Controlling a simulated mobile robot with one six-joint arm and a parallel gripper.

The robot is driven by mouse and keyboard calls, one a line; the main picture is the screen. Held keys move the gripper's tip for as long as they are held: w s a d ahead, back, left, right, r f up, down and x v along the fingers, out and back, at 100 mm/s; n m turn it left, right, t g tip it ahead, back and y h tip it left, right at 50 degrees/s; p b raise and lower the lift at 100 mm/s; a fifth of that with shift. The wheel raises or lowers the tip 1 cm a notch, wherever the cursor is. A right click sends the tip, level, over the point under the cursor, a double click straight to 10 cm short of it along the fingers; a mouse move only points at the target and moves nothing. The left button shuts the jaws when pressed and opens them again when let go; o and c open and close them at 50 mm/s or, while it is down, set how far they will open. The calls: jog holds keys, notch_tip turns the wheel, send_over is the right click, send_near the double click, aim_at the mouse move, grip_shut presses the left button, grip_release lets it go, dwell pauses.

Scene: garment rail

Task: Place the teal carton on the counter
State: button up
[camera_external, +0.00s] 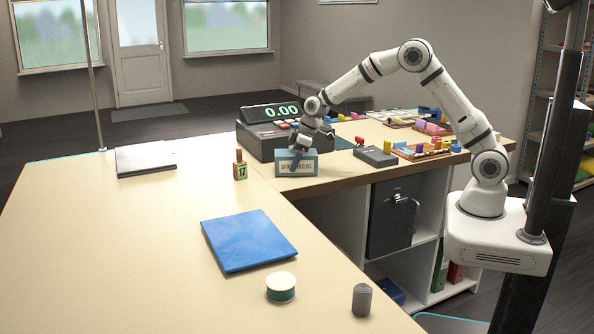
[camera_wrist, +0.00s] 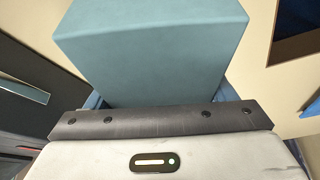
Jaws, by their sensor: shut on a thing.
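The teal carton (camera_external: 297,163) has a cream label with dark lettering that is partly covered. It is at the counter's (camera_external: 163,217) inner edge, in front of the register. I cannot tell whether it touches the counter or is just above it. My gripper (camera_external: 297,158) is shut on the carton from above, with a finger across its front. In the wrist view the carton (camera_wrist: 155,45) fills the top middle, right beyond my gripper's dark bar; the fingertips are hidden there.
A cash register (camera_external: 262,142) showing 0.00 stands behind the carton. A small bottle tagged 17 (camera_external: 240,170) is to its left and a dark grey box (camera_external: 376,157) to its right. A blue mat (camera_external: 248,240), a green spool (camera_external: 281,288) and a grey cylinder (camera_external: 362,300) are nearer.

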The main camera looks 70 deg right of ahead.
jog(key=shift+f, duration=0.2)
jog(key=o, duration=1.1)
jog(key=shift+r, duration=0.15)
jog(key=shift+s+r, duration=0.1)
jog(key=shift+r, duration=0.15)
jog(key=b+v, duration=0.1)
jog(key=v, duration=1)
jog(key=shift+s+r+b, duration=0.15)
jog(key=shift+s+b, duration=0.05)
jog(key=shift+b, duration=0.15)
jog(key=s+a+r+m, duration=0.1)
jog(key=s+a+r, duration=0.1)
jog(key=s, duration=0.7)
jog(key=s+a+r+m, duration=0.1)
jog(key=s+r, duration=0.2)
jog(key=s, duration=0.7)
jog(key=s+f, duration=0.1)
jog(key=s, duration=0.5)
jog(key=s+f+m+h, duration=0.1)
jog(key=s, duration=0.4)
jog(key=s+f+m+g, duration=0.1)
jog(key=s+f, duration=0.1)
jog(key=s, duration=0.4)
jog(key=shift+s+a+h, duration=0.35)
jog(key=shift+h, duration=0.05)
